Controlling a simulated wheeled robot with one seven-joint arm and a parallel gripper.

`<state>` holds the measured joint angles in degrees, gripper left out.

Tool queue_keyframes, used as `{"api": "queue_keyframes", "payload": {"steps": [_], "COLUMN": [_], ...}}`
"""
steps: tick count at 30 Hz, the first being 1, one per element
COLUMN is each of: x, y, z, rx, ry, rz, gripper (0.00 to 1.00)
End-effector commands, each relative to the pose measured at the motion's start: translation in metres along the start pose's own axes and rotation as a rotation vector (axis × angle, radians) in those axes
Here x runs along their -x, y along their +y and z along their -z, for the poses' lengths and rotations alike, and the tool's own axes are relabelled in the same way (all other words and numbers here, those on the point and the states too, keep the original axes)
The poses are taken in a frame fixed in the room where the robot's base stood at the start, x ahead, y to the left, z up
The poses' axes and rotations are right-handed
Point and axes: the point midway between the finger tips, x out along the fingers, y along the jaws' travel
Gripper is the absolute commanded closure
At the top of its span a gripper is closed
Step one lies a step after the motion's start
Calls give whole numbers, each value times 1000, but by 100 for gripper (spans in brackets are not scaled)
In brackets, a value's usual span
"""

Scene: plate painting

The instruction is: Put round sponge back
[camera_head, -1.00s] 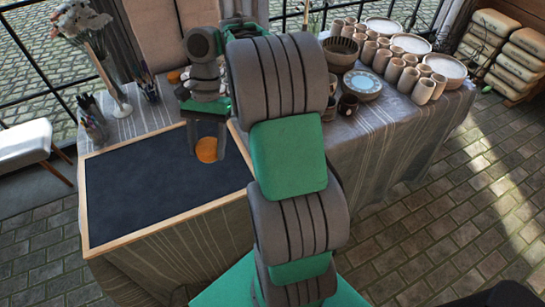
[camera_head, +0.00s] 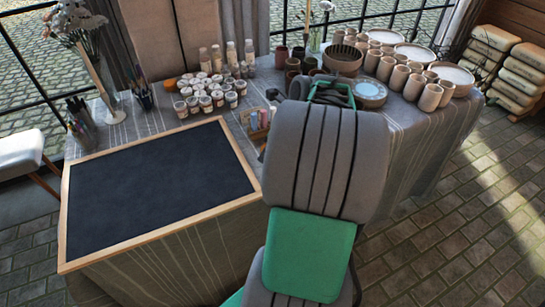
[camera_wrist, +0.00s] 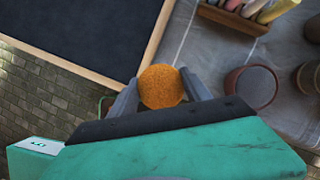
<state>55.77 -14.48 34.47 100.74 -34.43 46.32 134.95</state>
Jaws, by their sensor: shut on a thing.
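In the wrist view, my gripper (camera_wrist: 160,82) is shut on a round orange sponge (camera_wrist: 161,87), with one finger on each side of it. The sponge is held over the grey table cloth, just right of the black board's wooden edge. In the head view, the gripper and held sponge are hidden behind my arm. A small orange round thing (camera_head: 169,85) lies on the table left of the paint jars; I cannot tell exactly what it is.
The black board (camera_head: 160,185) is empty. A wooden rack of coloured sticks (camera_wrist: 237,17) and a brown cup (camera_wrist: 251,86) are close by. Paint jars (camera_head: 210,97) stand behind the board. Several cups (camera_head: 400,77) and a blue bowl (camera_head: 364,88) stand right.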

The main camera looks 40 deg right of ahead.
Motion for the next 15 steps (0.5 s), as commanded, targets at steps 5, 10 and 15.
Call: {"api": "queue_keyframes", "payload": {"steps": [5,10,15], "x": [-41,-69,-87], "y": [-38,-58,-66], "z": [-4,-4,0], "rx": [2,4,5], "ry": [2,1,2], "rz": [-5,-2,-5], "gripper": [82,82,82]}}
